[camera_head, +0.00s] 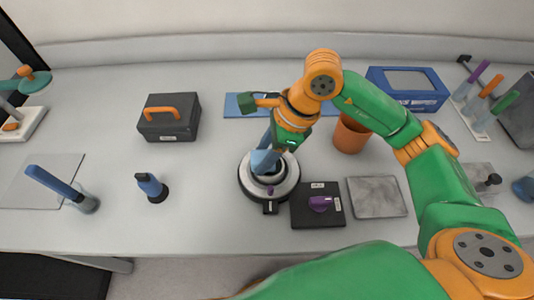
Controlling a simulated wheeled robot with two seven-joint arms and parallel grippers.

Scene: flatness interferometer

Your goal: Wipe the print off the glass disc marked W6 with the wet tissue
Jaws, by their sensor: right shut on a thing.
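My right gripper (268,158) reaches down over a round instrument stage (287,190) with a pale rim, near the table's front. It is shut on a pale blue thing (262,161), which looks like the wet tissue. This lies at the middle of the stage, over or against its dark centre; contact is hard to tell. The gripper and blue thing hide part of the centre. I cannot make out the glass disc, the W6 mark or the print. My left gripper is not in view.
An orange pot (350,137) and blue case (408,91) are behind.

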